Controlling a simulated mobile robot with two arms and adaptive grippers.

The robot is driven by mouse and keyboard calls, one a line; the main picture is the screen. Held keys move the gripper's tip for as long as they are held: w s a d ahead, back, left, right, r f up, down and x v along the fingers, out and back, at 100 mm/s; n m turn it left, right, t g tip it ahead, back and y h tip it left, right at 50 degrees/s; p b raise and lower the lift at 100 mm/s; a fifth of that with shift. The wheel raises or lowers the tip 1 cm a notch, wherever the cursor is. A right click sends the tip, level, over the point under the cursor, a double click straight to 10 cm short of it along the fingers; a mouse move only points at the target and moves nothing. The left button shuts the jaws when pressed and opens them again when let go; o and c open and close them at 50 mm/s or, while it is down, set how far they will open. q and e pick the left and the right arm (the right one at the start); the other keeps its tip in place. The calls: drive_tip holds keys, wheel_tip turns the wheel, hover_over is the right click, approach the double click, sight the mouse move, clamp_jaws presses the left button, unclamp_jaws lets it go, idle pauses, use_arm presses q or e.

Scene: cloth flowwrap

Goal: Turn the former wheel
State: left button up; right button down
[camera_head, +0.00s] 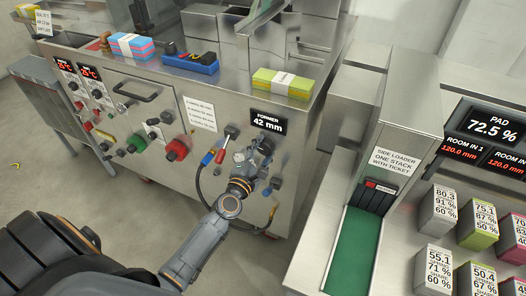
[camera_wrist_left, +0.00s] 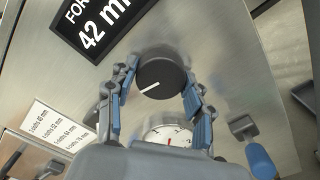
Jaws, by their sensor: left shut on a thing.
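The former wheel is a round black knob (camera_wrist_left: 160,78) with a white pointer line, on the steel front panel just under the display reading FORMER 42 mm (camera_head: 268,122). In the left wrist view the pointer line slants down to the left. My left gripper (camera_head: 258,152) reaches up to the panel under that display, and its fingers close on the wheel from both sides. In the head view the gripper mostly hides the wheel. My right gripper is in neither view.
A small dial gauge (camera_wrist_left: 168,136) sits just below the wheel. Red and blue handles (camera_head: 214,157), a red knob (camera_head: 178,149) and a green knob (camera_head: 137,143) crowd the panel to the left. The side loader (camera_head: 384,172) stands to the right.

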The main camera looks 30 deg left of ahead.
use_arm(q)
drive_tip(key=shift+f+n, duration=0.1)
drive_tip(key=shift+n, duration=0.8)
drive_tip(key=o, duration=1.2)
drive_tip(key=s, duration=1.2)
drive_tip(key=shift+d, duration=0.3)
